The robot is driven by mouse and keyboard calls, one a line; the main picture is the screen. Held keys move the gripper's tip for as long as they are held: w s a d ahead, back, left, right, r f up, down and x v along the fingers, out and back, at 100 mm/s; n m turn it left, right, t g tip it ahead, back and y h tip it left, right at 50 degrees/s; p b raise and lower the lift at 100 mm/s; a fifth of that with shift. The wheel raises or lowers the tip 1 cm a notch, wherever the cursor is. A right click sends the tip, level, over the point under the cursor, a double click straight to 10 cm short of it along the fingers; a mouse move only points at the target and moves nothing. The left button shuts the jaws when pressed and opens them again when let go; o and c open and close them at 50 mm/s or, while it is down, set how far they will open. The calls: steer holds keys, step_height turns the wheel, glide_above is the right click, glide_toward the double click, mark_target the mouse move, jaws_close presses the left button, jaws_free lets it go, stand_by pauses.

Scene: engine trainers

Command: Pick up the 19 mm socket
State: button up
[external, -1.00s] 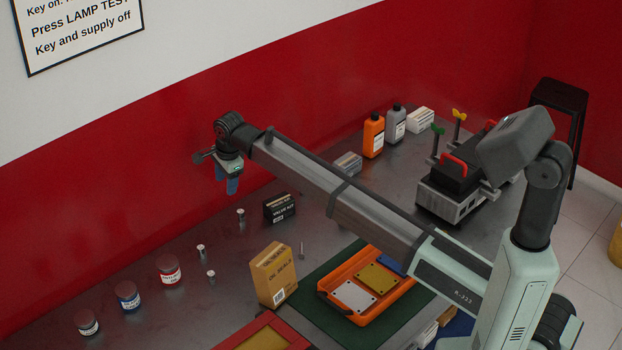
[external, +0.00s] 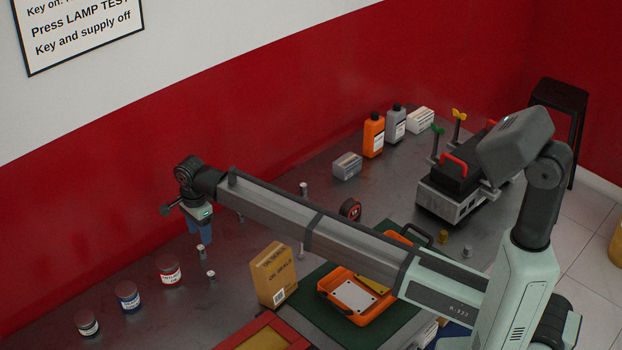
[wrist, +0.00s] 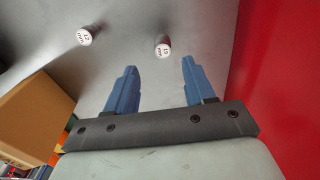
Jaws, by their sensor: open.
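Several small upright metal sockets with white-labelled tops stand on the grey bench; I cannot tell for sure which is the 19 mm one. One socket (external: 201,250) stands just below my gripper (external: 201,238). Another socket (external: 211,275) stands nearer the camera. In the wrist view, the first socket (wrist: 163,47) shows just past the gap between my blue fingertips (wrist: 161,64), and the other socket (wrist: 85,37) lies to the left. Their labels are too small to read surely. My gripper is open and empty, above the bench.
An oil seals box (external: 274,274) stands right of the sockets; it also shows in the wrist view (wrist: 35,115). Jars (external: 170,270) line the bench to the left. The red wall (wrist: 275,80) is close on the wrist view's right. An orange tray (external: 340,308) lies under my arm.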

mark_target(201, 247)
steer(key=shift+w+a+f, duration=0.1)
steer(key=shift+f, duration=1.7)
steer(key=shift+a+f, duration=0.1)
steer(key=shift+f, duration=1.65)
steer(key=shift+c, duration=0.5)
jaws_close()
